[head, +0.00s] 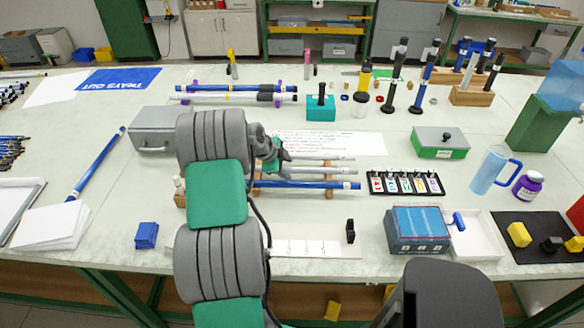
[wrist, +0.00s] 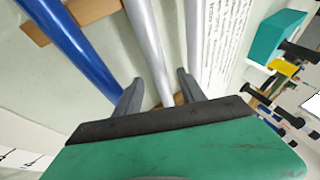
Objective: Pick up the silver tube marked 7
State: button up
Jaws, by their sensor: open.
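Silver tubes lie side by side on a wooden rack (head: 329,194) at the middle of the table, the upper one (head: 325,157) and a lower one (head: 318,169) among them. A blue tube (head: 310,185) lies in front of them. I cannot read a 7 on any tube. My gripper (head: 280,156) is over the left part of the tubes. In the wrist view my gripper (wrist: 158,90) is open, and one silver tube (wrist: 150,45) runs between its fingers. Another silver tube (wrist: 193,35) is right of it, and the blue tube (wrist: 75,45) is to the left. Contact cannot be told.
A printed sheet (head: 350,143) lies behind the tubes. A teal block (head: 321,113) with a black peg stands behind that. A black tray of small parts (head: 405,183) is to the right, and a grey box (head: 155,125) to the left.

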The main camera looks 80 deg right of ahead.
jog(key=shift+s+d+f, duration=0.1)
jog(key=shift+d+f, duration=0.2)
jog(key=shift+f, duration=0.15)
jog(key=shift+c, duration=0.5)
grip_shut()
